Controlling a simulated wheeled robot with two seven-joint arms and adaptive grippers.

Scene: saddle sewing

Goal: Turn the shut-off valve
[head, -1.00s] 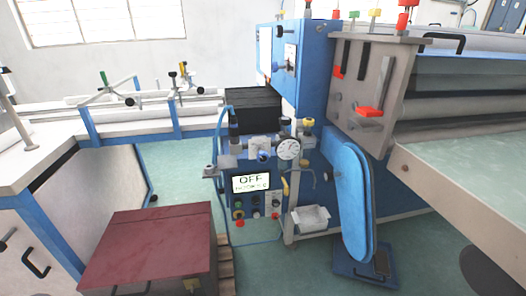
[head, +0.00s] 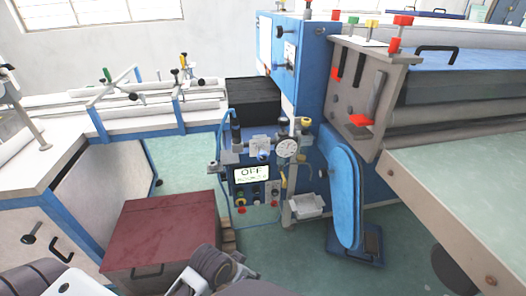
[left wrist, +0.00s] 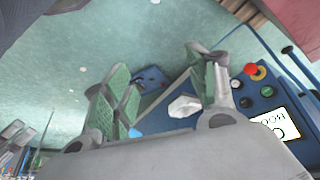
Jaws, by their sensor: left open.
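The control unit's panel (head: 252,190) stands in the middle of the head view, with a display reading OFF. Above it are a round white gauge (head: 287,148) and a yellow knob (head: 305,122). A small yellow lever (head: 283,176) hangs below the gauge; I cannot tell for sure which part is the shut-off valve. My left gripper (head: 210,268) is low in the head view, nearer to me than the panel. In the left wrist view its fingers (left wrist: 157,85) are apart, with nothing held. The panel (left wrist: 262,92) lies to their right there. My right gripper is not in view.
A dark red-topped cabinet (head: 160,235) stands left of the panel, close to my left gripper. A white tray (head: 306,207) and a blue foot pedal (head: 355,243) are right of the panel. The large blue machine (head: 345,185) closes off the right. Green floor (head: 290,265) lies open in front.

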